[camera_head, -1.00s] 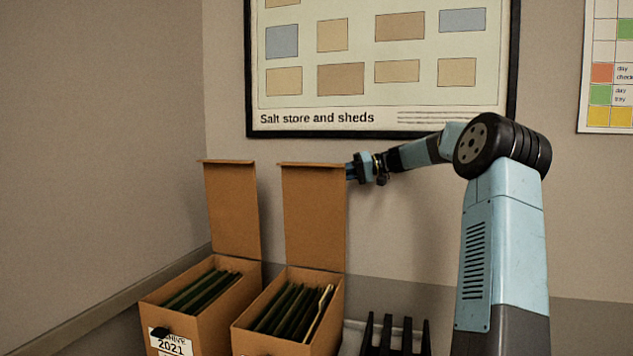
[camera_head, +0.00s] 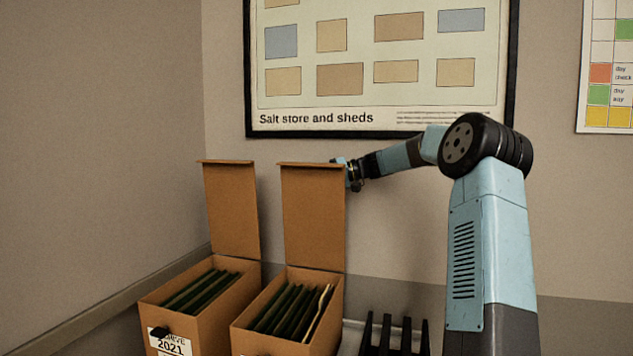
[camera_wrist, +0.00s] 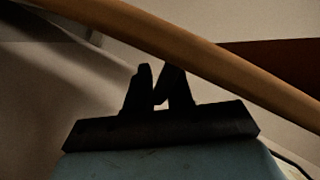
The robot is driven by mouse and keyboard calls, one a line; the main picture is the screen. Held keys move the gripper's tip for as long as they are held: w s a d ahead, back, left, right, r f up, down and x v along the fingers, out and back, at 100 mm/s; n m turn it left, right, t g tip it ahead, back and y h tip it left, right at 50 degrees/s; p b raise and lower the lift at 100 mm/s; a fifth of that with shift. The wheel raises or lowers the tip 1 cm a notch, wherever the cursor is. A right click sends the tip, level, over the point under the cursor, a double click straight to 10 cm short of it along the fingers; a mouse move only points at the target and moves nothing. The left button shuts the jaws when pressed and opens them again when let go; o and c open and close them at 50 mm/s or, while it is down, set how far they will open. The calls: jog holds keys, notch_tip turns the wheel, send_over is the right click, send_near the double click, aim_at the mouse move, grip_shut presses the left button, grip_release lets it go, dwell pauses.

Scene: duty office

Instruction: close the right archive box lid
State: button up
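The right archive box (camera_head: 318,310) is brown card and holds dark green folders and one pale one. Its lid (camera_head: 312,215) stands upright, open, at the back of the box. My gripper (camera_head: 340,164) is at the upper right edge of this lid, its front part hidden behind the lid. In the wrist view, the dark fingers of my gripper (camera_wrist: 158,88) are close together with a narrow gap. The lid (camera_wrist: 215,58) crosses just past them as a slanting brown band. The right fingertip meets or passes behind it; contact is unclear. Nothing shows between the fingers.
A left archive box (camera_head: 208,315), labelled 2021, stands beside it with its lid (camera_head: 231,210) also upright. A black rack (camera_head: 392,335) on a pale tray stands to the right. A framed poster (camera_head: 380,130) hangs on the wall behind.

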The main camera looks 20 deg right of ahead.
jog(key=shift+c, duration=0.5)
grip_shut()
